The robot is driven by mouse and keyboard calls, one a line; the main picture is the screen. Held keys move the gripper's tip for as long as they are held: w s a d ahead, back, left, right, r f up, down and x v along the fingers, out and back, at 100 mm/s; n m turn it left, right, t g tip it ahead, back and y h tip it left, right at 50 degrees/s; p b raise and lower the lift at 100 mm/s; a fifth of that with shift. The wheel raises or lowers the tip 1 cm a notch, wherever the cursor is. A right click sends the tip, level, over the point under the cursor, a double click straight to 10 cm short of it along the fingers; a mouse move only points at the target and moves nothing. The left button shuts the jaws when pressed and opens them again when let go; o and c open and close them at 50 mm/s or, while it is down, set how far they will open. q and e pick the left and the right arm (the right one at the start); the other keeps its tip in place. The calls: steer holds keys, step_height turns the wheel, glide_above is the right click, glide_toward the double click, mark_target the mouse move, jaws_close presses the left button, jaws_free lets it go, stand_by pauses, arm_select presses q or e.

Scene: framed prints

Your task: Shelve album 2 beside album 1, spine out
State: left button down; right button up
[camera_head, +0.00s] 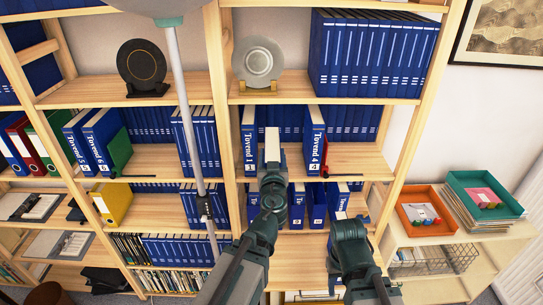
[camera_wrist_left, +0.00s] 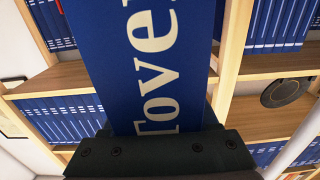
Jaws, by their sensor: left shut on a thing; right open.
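Album 1 (camera_head: 249,140), blue with a white "Tovend 1" spine, stands upright on the middle shelf. My left gripper (camera_head: 271,172) is shut on a blue album (camera_head: 272,143), just right of album 1. In the head view mostly its pale top shows. In the left wrist view the held album (camera_wrist_left: 150,65) fills the middle, its spine lettering "Tove" towards the camera; its number is hidden. I cannot tell whether it touches the shelf or album 1. Album 4 (camera_head: 314,140) stands further right, with a gap between. My right gripper (camera_head: 347,228) is low in front of the lower shelf, its fingertips unclear.
A row of blue binders (camera_head: 356,122) stands behind on the middle shelf. A red object (camera_head: 325,155) is beside album 4. More blue albums (camera_head: 318,200) stand on the shelf below. A silver plate (camera_head: 258,62) sits above. Orange (camera_head: 424,211) and teal (camera_head: 484,194) trays are at right.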

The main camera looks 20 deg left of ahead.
arm_select(q)
steer(key=shift+w+a, duration=0.1)
steer(key=f+b+x, duration=0.2)
steer(key=x, duration=2.3)
steer(key=shift+w+f+b, duration=0.3)
steer(key=shift+w+b, duration=0.05)
stand_by(1.3)
stand_by(0.4)
steer(key=shift+c, duration=0.4)
jaws_free()
steer(key=v, duration=1.3)
steer(key=shift+s, duration=0.4)
